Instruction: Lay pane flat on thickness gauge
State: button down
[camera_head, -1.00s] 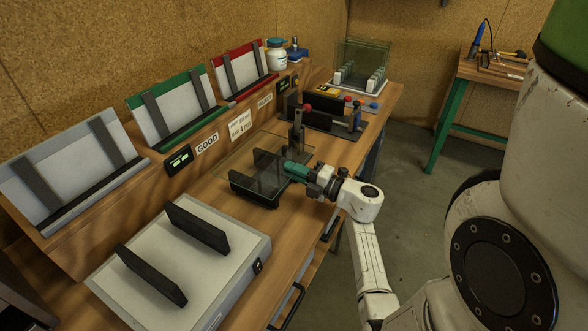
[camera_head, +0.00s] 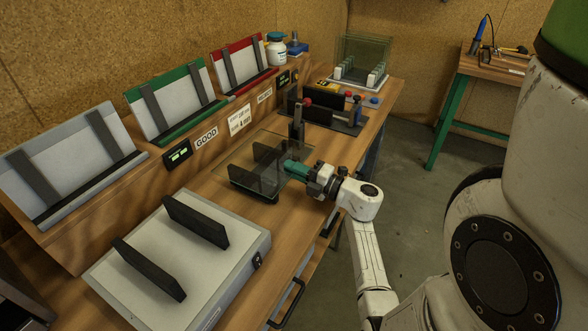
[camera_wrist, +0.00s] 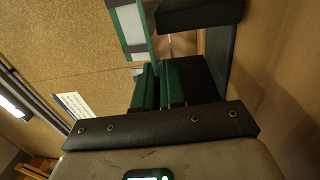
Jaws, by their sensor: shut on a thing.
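My gripper (camera_head: 290,167), with green fingers, is shut on the right edge of the clear glass pane (camera_head: 228,170). The pane lies roughly level over a low black fixture with two upright black bars (camera_head: 240,178), which seems to be the thickness gauge. A post with a red knob (camera_head: 298,128) stands just behind it. I cannot tell whether the pane touches the bars. In the wrist view the green fingers (camera_wrist: 160,88) are close together beside dark bars (camera_wrist: 200,14); the pane itself is hard to make out there.
A grey box (camera_head: 120,290) with two black bars stands in front. Grey, green and red-edged racks (camera_head: 72,165) line the back. A second black fixture (camera_head: 330,112) and a rack of glass panes (camera_head: 362,62) stand farther right. Bare wood shows along the bench's right edge.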

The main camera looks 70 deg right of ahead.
jog(key=c, duration=1.1)
grip_release()
jog(key=shift+f, duration=0.15)
jog(key=shift+c, duration=0.2)
jog(key=shift+s, duration=0.1)
jog(key=b+v, duration=0.1)
jog(key=v, duration=0.9)
jog(key=shift+s+b, duration=0.3)
jog(key=shift+b, duration=0.05)
